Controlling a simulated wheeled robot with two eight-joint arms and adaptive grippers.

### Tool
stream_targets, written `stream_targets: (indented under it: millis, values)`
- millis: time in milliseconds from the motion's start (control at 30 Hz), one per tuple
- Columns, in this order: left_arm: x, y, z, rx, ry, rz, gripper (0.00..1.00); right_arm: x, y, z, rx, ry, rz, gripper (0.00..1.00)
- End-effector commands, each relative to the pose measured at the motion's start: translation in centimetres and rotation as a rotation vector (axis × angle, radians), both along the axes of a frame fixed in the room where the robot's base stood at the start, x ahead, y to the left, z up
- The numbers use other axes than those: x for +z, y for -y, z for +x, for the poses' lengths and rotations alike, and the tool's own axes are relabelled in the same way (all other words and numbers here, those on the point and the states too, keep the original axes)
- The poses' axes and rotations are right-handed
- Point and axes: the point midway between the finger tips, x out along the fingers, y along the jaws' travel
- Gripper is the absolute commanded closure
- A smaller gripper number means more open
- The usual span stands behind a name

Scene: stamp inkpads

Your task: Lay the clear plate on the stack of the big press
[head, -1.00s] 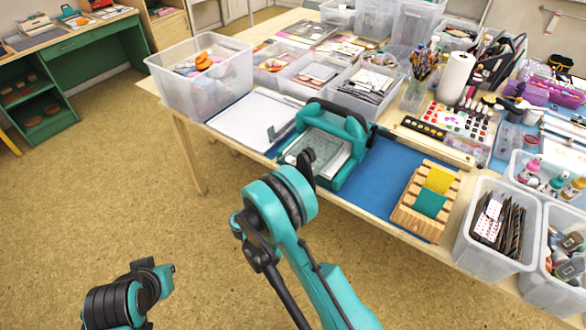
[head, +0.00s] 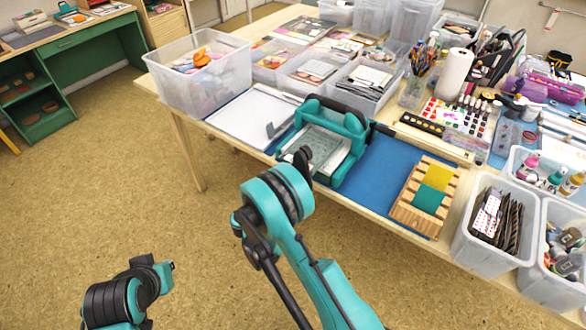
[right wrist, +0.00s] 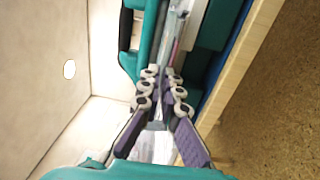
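The big press (head: 352,125) is a teal frame with a black-ended roller bar, standing at the table's near edge. A pale, grid-marked stack (head: 322,147) lies in its bed. My right gripper (head: 303,158) is at the press's near left corner, mostly hidden by my own arm. In the right wrist view its fingers (right wrist: 163,80) are close together on a thin, see-through sheet seen nearly edge-on, the clear plate (right wrist: 176,38). The plate reaches over the press bed; whether it touches the stack I cannot tell.
A white board (head: 250,117) lies left of the press. A wooden rack (head: 408,213) with yellow and green pads stands on the blue mat (head: 375,180) to the right. Clear bins (head: 200,95) crowd the back and sides. Some blue mat is bare between press and rack.

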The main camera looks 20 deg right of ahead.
Motion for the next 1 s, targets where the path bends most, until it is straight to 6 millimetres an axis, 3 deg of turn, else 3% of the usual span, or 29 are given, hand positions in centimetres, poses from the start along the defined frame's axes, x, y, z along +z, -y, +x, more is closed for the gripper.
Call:
stream_targets:
  millis: [800,900,1000]
  values:
    - [0.0,0.0,0.0,0.0,0.0,0.0,1.0,-0.73,0.0,0.0,0.0,0.0,0.0,1.0]
    - [0.0,0.0,0.0,0.0,0.0,0.0,1.0,-0.73,0.0,0.0,0.0,0.0,0.0,0.71]
    - [0.0,0.0,0.0,0.0,0.0,0.0,1.0,-0.73,0.0,0.0,0.0,0.0,0.0,0.71]
